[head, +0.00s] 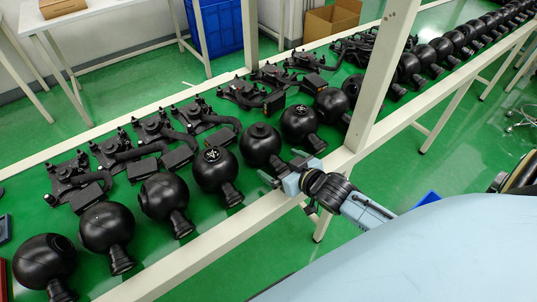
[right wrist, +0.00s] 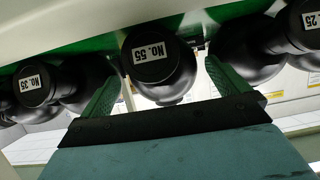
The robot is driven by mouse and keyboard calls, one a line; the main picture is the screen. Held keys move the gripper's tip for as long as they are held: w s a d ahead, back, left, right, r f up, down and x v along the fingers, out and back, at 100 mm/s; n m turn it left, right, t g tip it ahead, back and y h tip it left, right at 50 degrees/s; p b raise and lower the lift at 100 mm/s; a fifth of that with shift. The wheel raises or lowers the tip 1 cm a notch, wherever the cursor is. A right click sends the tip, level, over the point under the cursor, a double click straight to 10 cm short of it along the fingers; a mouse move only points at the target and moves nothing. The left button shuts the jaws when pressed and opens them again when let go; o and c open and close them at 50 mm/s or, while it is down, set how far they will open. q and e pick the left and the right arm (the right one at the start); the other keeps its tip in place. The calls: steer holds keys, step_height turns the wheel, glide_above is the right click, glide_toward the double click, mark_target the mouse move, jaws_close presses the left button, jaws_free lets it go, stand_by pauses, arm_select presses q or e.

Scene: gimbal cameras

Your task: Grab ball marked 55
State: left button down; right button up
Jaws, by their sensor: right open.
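Whether the fingertips reach past the neck is hard to tell. The labels cannot be read in the head view. My left gripper is not in view.
Neighbouring balls carry labels "No. 35" (right wrist: 32,84) and "No. 25" (right wrist: 300,30), close outside the fingers. Several black balls line the green-topped bench, with black gimbal mounts (head: 152,130) behind them. A pale front rail (head: 215,250) and upright post (head: 380,75) stand near my right arm.

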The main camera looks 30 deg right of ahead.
mark_target(278, 161)
steer(key=shift+b+x, duration=0.3)
steer(key=shift+x, duration=1.7)
steer(key=shift+d, duration=0.15)
steer(key=shift+c, duration=0.4)
steer(key=c, duration=1.7)
steer(key=shift+r, duration=0.15)
steer(key=shift+c, duration=0.7)
